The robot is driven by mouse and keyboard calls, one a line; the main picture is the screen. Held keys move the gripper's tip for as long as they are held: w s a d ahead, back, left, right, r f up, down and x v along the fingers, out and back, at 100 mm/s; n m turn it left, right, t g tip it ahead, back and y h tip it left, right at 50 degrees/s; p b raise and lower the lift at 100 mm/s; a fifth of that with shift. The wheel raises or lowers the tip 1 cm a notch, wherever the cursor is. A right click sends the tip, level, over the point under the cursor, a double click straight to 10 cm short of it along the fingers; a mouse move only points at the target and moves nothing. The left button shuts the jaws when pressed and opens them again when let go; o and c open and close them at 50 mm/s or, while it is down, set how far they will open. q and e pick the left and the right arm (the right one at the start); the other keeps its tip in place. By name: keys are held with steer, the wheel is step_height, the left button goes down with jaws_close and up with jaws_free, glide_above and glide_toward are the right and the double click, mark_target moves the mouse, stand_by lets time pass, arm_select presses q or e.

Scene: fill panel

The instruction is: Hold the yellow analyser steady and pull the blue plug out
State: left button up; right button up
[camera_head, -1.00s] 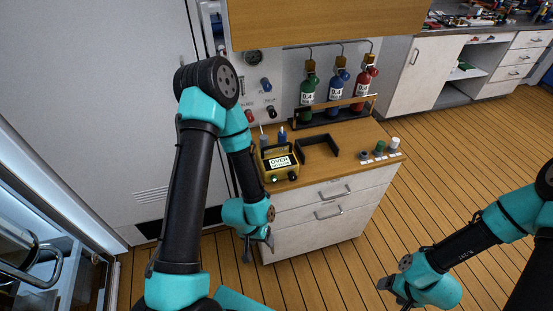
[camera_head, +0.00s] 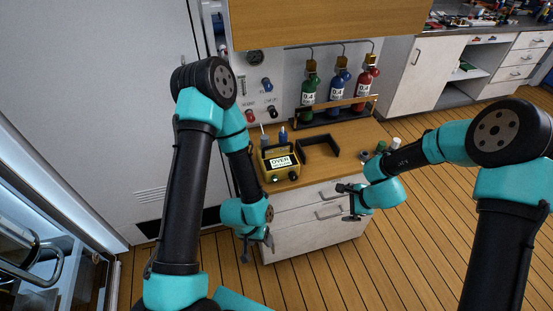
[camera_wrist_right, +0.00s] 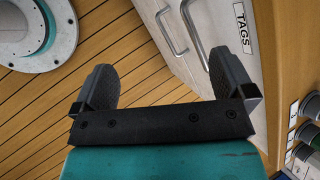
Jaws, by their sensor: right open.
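The yellow analyser (camera_head: 280,166) stands upright on the wooden bench top, its screen reading "OVER". The blue plug (camera_head: 283,136) stands up at its top right, beside a grey one (camera_head: 264,140) at the top left. My left gripper (camera_head: 258,247) hangs low in front of the cabinet, below the analyser and apart from it; it is too small to tell its jaws. My right gripper (camera_head: 345,201) is open and empty in front of the drawers, right of and lower than the analyser. In the right wrist view its fingers (camera_wrist_right: 165,82) are wide apart with nothing between.
A black U-shaped bracket (camera_head: 320,146) lies right of the analyser. Green, blue and red gas bottles (camera_head: 338,92) stand in a rack behind. Small caps (camera_head: 381,147) sit at the bench's right end, partly behind my right arm. Drawer handles (camera_head: 330,211) stick out near my right gripper.

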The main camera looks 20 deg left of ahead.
steer(key=w+a+r+m+y, duration=0.25)
steer(key=a+r, duration=0.25)
steer(key=a, duration=0.3)
steer(key=m+g+y, duration=0.1)
steer(key=m+y, duration=0.1)
steer(key=y, duration=0.1)
glide_toward(292, 159)
steer(key=x, duration=0.4)
steer(key=shift+w+f, duration=0.15)
steer(key=shift+f, duration=0.45)
steer(key=shift+a+r+g+y, duration=0.25)
steer(key=shift+a+g+y, duration=0.1)
steer(key=shift+a, duration=0.15)
steer(key=shift+a+f, duration=0.1)
